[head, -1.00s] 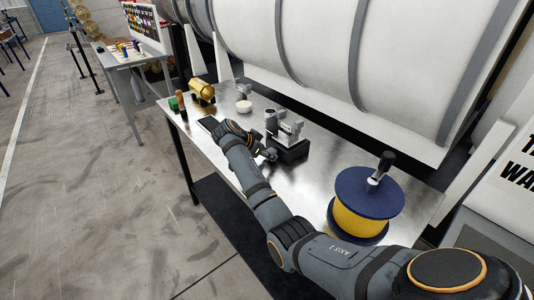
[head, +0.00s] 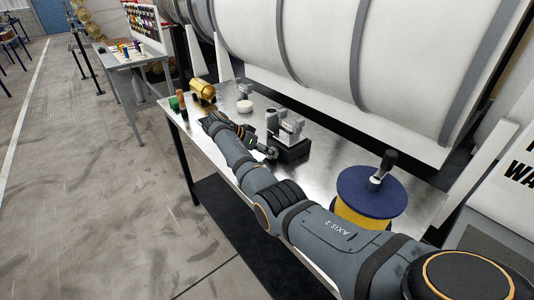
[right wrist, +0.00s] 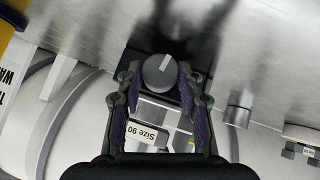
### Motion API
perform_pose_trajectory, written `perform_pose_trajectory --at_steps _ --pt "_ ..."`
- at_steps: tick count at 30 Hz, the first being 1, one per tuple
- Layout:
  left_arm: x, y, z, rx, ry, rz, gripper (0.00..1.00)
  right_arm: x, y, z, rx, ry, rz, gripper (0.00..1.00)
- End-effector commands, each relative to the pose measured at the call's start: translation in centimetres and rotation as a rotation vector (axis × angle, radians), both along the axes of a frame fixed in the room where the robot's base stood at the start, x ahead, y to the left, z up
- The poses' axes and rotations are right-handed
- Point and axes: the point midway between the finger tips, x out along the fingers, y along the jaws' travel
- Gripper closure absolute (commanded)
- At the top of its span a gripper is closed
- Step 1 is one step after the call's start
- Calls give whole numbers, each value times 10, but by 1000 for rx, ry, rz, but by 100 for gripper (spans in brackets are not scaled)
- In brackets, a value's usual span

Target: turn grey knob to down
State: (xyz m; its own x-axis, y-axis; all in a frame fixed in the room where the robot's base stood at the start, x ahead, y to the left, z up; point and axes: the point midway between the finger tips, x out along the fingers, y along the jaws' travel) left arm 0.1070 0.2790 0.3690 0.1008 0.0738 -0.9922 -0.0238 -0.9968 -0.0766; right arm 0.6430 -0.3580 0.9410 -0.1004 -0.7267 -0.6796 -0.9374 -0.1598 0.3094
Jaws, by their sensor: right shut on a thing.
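The grey knob (right wrist: 159,73) is a round dial with a white pointer line, which points up and slightly right in the right wrist view. My right gripper (right wrist: 160,84) has a purple-padded finger on each side of the knob and is shut on it. In the head view my right gripper (head: 262,149) is at the front left of a black-based fixture (head: 290,152) with grey metal parts on top. The knob is hard to make out there. My left gripper is not in view.
A blue-and-yellow spool (head: 370,190) stands on the metal table (head: 325,172), partly behind my right arm. A gold cylinder (head: 203,92), a white disc (head: 244,106) and green (head: 174,103) and brown pieces lie at the far end. A large white drum (head: 320,50) borders the table.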

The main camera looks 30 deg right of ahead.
Motion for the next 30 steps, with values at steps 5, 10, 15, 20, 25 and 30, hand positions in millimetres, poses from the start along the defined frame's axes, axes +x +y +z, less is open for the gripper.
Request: perform_pose_trajectory --at_steps 5,10,15,20,25,30 --pt "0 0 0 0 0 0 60 0 0 0 0 -1 2 55" --pt "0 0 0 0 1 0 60 0 0 0 1 -2 1 40" --pt "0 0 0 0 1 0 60 0 0 0 1 -2 1 40" --pt "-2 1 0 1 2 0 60 2 6 6 1 -3 2 40" --pt "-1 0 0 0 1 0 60 6 33 31 2 -5 4 40" --pt "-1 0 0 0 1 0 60 10 63 59 2 -4 3 40"
